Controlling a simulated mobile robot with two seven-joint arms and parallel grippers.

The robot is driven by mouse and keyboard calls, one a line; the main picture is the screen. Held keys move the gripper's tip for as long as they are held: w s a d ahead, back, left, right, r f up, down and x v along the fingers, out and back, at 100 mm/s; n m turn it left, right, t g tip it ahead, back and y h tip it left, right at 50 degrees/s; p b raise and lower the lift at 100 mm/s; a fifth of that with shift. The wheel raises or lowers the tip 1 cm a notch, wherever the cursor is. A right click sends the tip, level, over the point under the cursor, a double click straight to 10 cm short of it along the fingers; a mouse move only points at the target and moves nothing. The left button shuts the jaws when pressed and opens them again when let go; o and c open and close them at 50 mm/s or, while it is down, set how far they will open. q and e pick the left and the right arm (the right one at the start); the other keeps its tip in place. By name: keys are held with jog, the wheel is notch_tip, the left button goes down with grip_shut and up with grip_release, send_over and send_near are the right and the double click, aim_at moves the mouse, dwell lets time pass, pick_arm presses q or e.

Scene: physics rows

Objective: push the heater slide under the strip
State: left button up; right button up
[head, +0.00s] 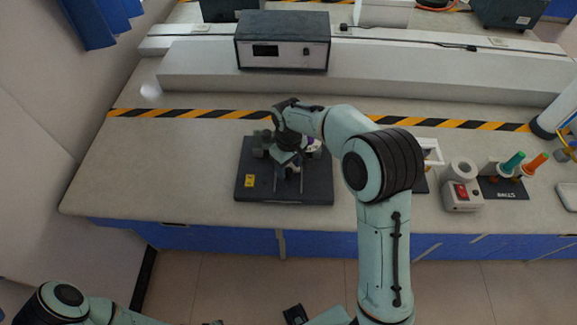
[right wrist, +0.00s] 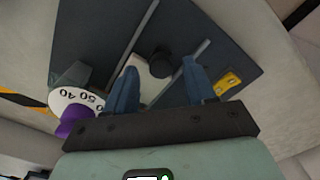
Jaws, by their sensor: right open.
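A dark base plate (head: 310,188) with two thin metal rails and a yellow label lies on the bench; in the right wrist view the plate (right wrist: 222,55) fills the middle. Between the rails is a pale slide block (right wrist: 150,82) with a black knob (right wrist: 160,62), which I take for the heater slide. My right gripper (head: 290,160) is above the plate; in the right wrist view its two blue fingers (right wrist: 161,80) are apart, with the pale block showing between them. Whether they touch it I cannot tell. I cannot make out the strip.
A white dial with a purple knob (right wrist: 74,124) sits beside the fingers. A control box (head: 283,41) stands behind a striped tape line. To the right are a small box with a red switch (head: 461,196) and coloured-handled tools (head: 513,163). The bench left of the plate is clear.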

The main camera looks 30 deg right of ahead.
pick_arm(q)
jog(key=shift+w+r+p, duration=0.65)
jog(key=shift+r, duration=0.3)
pick_arm(e)
notch_tip(320, 180, up, 12)
jog(key=shift+r, duration=0.2)
